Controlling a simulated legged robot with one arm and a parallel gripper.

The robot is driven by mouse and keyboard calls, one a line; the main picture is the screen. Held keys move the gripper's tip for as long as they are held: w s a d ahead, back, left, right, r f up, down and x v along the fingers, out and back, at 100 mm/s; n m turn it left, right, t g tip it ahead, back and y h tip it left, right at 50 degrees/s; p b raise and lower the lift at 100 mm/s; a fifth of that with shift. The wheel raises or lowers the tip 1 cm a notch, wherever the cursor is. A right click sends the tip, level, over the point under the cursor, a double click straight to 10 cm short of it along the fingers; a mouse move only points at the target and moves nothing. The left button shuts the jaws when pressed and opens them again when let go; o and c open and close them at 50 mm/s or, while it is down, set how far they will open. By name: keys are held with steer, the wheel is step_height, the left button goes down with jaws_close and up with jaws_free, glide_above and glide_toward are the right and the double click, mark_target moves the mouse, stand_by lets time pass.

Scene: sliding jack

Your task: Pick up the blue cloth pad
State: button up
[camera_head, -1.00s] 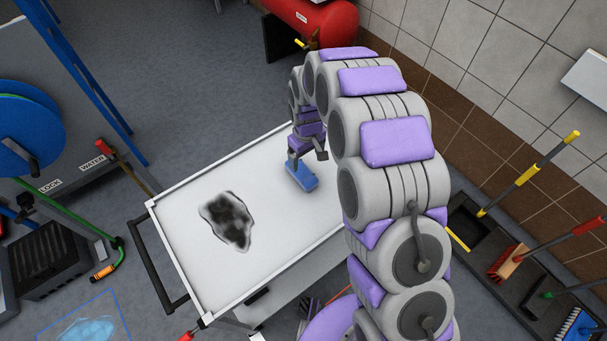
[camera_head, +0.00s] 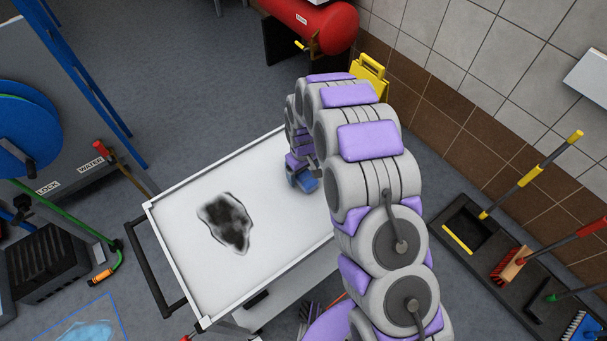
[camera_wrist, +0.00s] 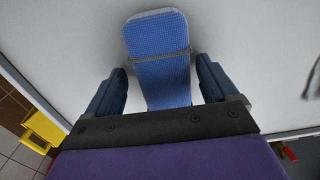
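The blue cloth pad (camera_head: 307,184) lies on the white top of a cart (camera_head: 270,245), near its far right part. In the wrist view the textured pad (camera_wrist: 157,42) sits between the two dark fingers of my gripper (camera_wrist: 160,68). The fingers are apart, with a gap on each side of the pad's narrower near part. The pad's wider end extends past the fingertips. In the head view my arm and gripper (camera_head: 298,172) hide part of the pad.
A dark smudge (camera_head: 227,222) marks the cart top left of the pad. The cart has a raised rim and a black handle (camera_head: 155,268). A yellow stand (camera_head: 371,75) and red tank (camera_head: 315,25) are behind; brushes stand in a tray (camera_head: 470,235) at right.

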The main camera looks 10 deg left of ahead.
steer(key=shift+a+f, duration=0.2)
steer(key=shift+a, duration=0.6)
steer(key=c, duration=0.5)
steer(key=shift+d+r, duration=0.2)
steer(key=shift+d, duration=0.6)
steer(key=c, duration=0.5)
steer(key=shift+a+r, duration=0.1)
steer(key=shift+a, duration=0.35)
steer(key=shift+a+r, duration=0.2)
steer(key=shift+r, duration=0.5)
steer(key=shift+s+d+r+p, duration=0.15)
steer(key=shift+r+p, duration=0.15)
steer(key=shift+r, duration=0.25)
steer(key=shift+s+r+p, duration=0.1)
steer(key=shift+r+p, duration=0.15)
steer(key=shift+r, duration=0.25)
steer(key=s+a, duration=0.1)
steer(key=s, duration=0.3)
steer(key=s+a+p, duration=0.1)
steer(key=s, duration=0.4)
steer(key=s+a+r, duration=0.1)
steer(key=s, duration=0.4)
steer(key=shift+a+p, duration=0.3)
steer(key=shift+p, duration=0.05)
steer(key=shift+s+d+r, duration=0.1)
steer(key=shift+s+d, duration=0.05)
steer(key=shift+s, duration=0.35)
